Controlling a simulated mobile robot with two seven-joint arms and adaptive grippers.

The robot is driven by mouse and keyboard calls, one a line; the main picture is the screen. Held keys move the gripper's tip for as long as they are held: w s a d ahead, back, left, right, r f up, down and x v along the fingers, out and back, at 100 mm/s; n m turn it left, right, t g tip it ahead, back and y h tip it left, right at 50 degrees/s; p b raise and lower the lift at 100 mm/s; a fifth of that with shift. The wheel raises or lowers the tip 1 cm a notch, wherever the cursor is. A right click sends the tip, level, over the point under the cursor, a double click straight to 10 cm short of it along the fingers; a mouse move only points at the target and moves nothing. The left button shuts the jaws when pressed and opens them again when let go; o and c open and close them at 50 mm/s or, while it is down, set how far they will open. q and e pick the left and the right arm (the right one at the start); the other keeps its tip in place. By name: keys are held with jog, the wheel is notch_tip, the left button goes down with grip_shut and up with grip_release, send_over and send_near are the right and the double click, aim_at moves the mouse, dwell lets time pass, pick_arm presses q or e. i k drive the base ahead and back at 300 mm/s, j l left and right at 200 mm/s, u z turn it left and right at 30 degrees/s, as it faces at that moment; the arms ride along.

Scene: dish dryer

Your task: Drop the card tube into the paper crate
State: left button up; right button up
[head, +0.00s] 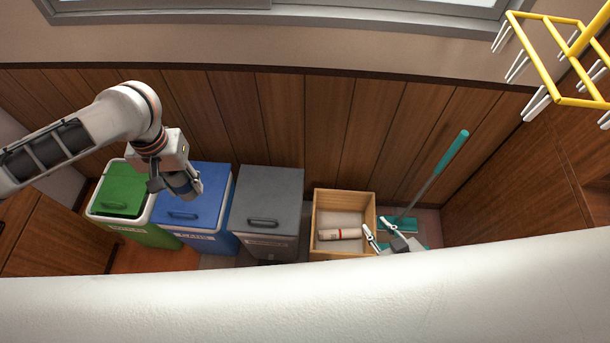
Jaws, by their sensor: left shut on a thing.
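The card tube (338,234), pale with dark reddish bands, lies on its side inside the wooden paper crate (316,214). Pale paper (340,218) covers the crate's floor under and behind it. My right gripper (376,227) is at the crate's right edge, with its fingers spread apart and nothing seen between them. It is apart from the tube. My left gripper (186,188) is above the blue bin, shut on a small grey-blue thing (187,189) that the fingers partly hide.
A green bin (122,190), a blue bin (205,180) and a grey bin (270,190) stand left of the crate, lids shut. A teal-handled mop (450,155) leans on the right. A yellow rack (540,20) hangs upper right. My white body hides the foreground.

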aim_at(334, 221)
jog(key=l, duration=0.8)
jog(key=k+l, duration=0.15)
jog(key=l, duration=0.65)
